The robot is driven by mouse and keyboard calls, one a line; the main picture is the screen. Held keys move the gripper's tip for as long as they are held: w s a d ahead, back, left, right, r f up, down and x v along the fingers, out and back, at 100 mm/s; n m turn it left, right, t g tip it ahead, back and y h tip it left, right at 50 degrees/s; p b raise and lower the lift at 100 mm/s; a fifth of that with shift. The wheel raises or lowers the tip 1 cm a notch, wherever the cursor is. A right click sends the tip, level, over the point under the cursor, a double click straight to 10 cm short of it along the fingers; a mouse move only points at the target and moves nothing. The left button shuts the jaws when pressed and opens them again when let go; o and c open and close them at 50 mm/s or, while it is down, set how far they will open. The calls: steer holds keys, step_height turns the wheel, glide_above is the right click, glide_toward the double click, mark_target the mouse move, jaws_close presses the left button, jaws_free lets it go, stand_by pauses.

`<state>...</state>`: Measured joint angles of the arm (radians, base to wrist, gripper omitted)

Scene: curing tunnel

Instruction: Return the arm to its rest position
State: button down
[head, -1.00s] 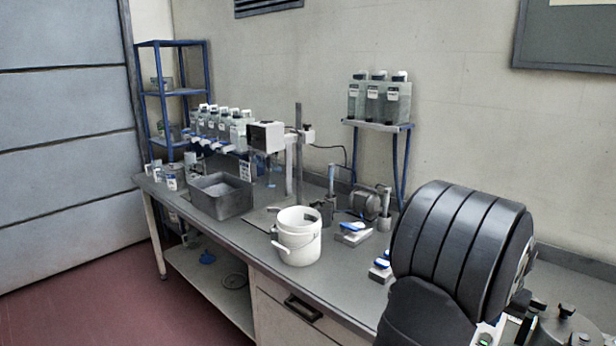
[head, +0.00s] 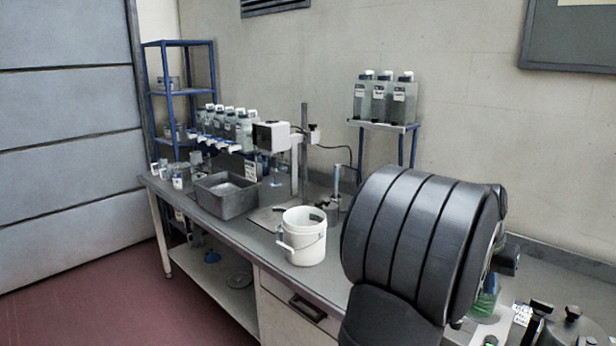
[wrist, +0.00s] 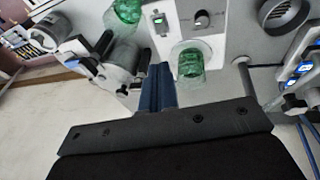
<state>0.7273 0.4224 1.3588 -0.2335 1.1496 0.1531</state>
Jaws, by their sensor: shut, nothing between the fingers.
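My gripper (wrist: 157,88) shows in the wrist view as a pair of blue fingers shut together with nothing between them. It points toward a white unit with a knob and a small green display (wrist: 178,22). In the head view my dark ribbed arm fills the right foreground, and my fingertips cannot be made out there.
In the wrist view a green glass beaker (wrist: 190,65) is close to the fingers, with another (wrist: 122,14) at upper left. In the head view, a white bucket (head: 304,245), a grey tray (head: 226,204) and a dosing stand (head: 270,136) occupy the bench.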

steer(key=x, duration=0.9)
steer(key=v, duration=0.8)
steer(key=shift+r, duration=0.1)
